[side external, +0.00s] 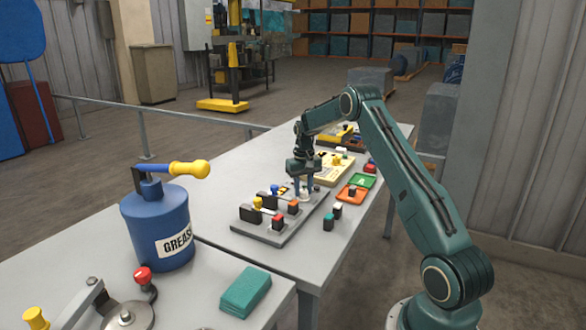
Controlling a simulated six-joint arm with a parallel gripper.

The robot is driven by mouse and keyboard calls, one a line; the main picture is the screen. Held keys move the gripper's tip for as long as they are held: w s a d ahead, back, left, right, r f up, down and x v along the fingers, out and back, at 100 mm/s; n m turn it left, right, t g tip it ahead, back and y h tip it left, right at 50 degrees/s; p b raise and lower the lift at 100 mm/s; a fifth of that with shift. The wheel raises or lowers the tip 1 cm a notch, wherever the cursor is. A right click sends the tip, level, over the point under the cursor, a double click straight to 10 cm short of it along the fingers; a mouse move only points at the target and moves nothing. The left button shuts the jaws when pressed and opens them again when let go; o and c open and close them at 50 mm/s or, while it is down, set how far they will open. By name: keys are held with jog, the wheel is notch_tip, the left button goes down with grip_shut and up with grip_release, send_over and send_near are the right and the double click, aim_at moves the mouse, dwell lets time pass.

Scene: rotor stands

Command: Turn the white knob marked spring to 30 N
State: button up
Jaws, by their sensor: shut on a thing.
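A grey rotor stand plate (262,236) lies on the table and carries several coloured knobs and dark blocks. My gripper (304,193) points down over the far right end of this plate. Its fingers are shut on a small white knob (305,197), which is mostly hidden between them. The spring marking and any scale in newtons are too small to read, so I cannot tell the knob's setting. A yellow knob (257,202), a blue knob (275,190), a red knob (278,221) and an orange knob (293,206) are on the same plate, apart from my gripper.
Green (362,181) and orange (346,196) trays lie right of the plate, with small loose blocks nearby. A blue grease can (157,225) and a teal block (245,292) are at the near left. The table between is clear.

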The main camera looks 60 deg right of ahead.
aim_at(303, 190)
jog(key=shift+m, duration=1.3)
jog(key=o, duration=1)
jog(key=shift+r, duration=0.1)
notch_tip(303, 190, up, 14)
jog(key=shift+f, duration=0.15)
jog(key=shift+a, duration=0.1)
